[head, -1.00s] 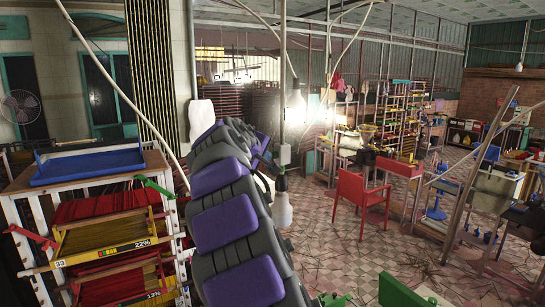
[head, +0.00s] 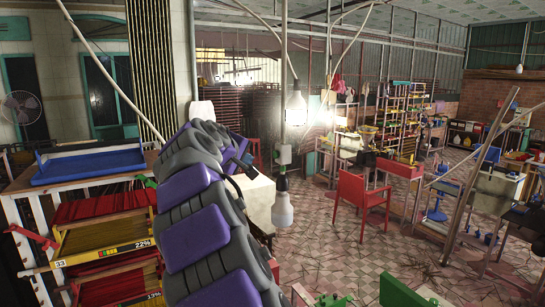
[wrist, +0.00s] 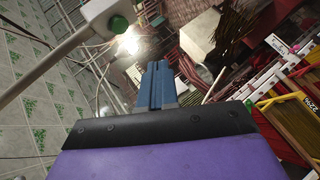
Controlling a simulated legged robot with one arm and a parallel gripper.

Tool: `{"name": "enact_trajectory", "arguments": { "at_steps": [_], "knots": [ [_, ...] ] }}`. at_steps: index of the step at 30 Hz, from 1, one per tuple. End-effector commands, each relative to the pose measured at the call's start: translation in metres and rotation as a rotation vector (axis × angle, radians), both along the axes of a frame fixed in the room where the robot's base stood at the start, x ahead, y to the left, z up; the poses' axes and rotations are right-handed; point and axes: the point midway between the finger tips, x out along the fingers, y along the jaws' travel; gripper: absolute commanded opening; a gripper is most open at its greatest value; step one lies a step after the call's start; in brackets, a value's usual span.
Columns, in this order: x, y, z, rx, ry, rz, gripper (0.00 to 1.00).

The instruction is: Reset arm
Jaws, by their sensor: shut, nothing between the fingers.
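My arm rises through the middle of the head view as a chain of purple and dark grey links, curving up and to the left.
A white rack (head: 22,195) with a blue tray (head: 88,166) and red drawers stands close at left. Light bulbs (head: 296,108) hang right of my arm; a lower bulb (head: 282,210) is nearby. A red chair (head: 362,198) stands on the tiled floor, with open floor (head: 350,260) before it.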

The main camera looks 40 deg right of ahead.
Motion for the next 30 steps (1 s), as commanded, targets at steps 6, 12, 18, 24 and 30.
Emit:
{"name": "enact_trajectory", "arguments": {
  "at_steps": [6, 12, 18, 24, 30],
  "knots": [
    [0.000, 0.000, 0.000, 0.000, 0.000, 0.000, 0.00],
    [-0.006, 0.005, -0.009, 0.019, 0.001, -0.007, 0.00],
    [-0.050, 0.032, -0.072, 0.165, 0.015, -0.062, 0.00],
    [-0.113, 0.080, -0.164, 0.383, 0.052, -0.124, 0.00],
    [-0.180, 0.142, -0.262, 0.601, 0.122, -0.165, 0.00]
  ]
}}
